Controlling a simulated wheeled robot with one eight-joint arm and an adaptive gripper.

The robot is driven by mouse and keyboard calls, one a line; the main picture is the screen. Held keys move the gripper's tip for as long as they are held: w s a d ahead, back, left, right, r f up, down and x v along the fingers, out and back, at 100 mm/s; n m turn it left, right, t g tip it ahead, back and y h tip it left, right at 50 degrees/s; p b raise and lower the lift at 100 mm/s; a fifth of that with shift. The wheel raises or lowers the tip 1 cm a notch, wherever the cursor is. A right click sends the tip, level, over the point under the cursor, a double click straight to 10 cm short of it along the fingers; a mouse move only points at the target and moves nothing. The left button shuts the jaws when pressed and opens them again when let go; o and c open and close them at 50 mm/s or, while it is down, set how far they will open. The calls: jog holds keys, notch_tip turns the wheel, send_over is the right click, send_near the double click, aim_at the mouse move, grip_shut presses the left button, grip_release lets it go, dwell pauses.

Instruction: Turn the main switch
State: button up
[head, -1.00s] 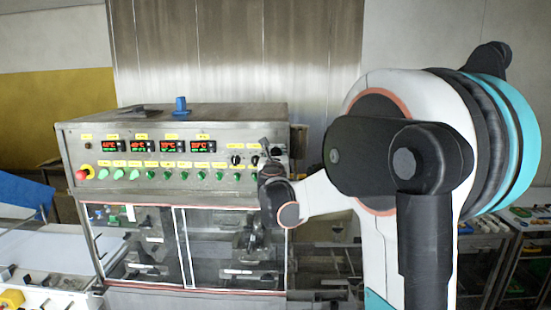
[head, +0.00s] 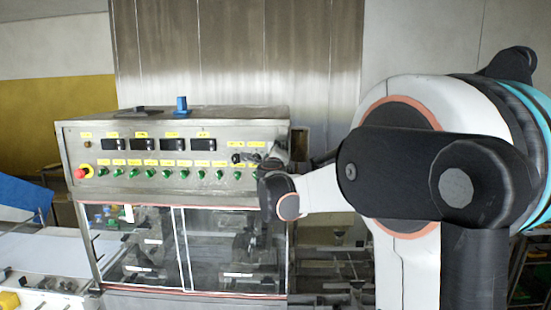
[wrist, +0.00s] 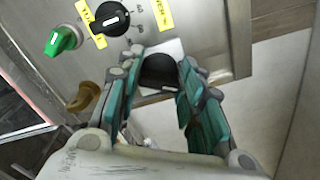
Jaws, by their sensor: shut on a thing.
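The main switch (wrist: 158,72) is a large black rotary knob on a pale square plate at the right end of the steel panel, seen in the wrist view. My gripper (wrist: 162,64) has its teal-padded fingers on either side of the knob and is shut on it. In the head view my gripper (head: 268,166) is at the panel's right end and hides the switch.
A smaller black selector (wrist: 110,19) and a green knob (wrist: 62,40) sit close left of the gripper. A red emergency button (head: 81,173) is at the panel's far left. A blue object (head: 182,105) stands on the machine top. Glass doors (head: 230,245) lie below.

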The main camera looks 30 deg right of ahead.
jog(key=n+b, duration=0.1)
jog(key=n, duration=0.5)
jog(key=shift+f, duration=0.1)
jog(key=shift+n, duration=0.3)
dwell(0.3)
jog(key=o, duration=1.1)
jog(key=shift+w, duration=0.1)
jog(key=shift+c, duration=0.2)
jog(key=v, duration=1.2)
jog(key=shift+f, duration=0.1)
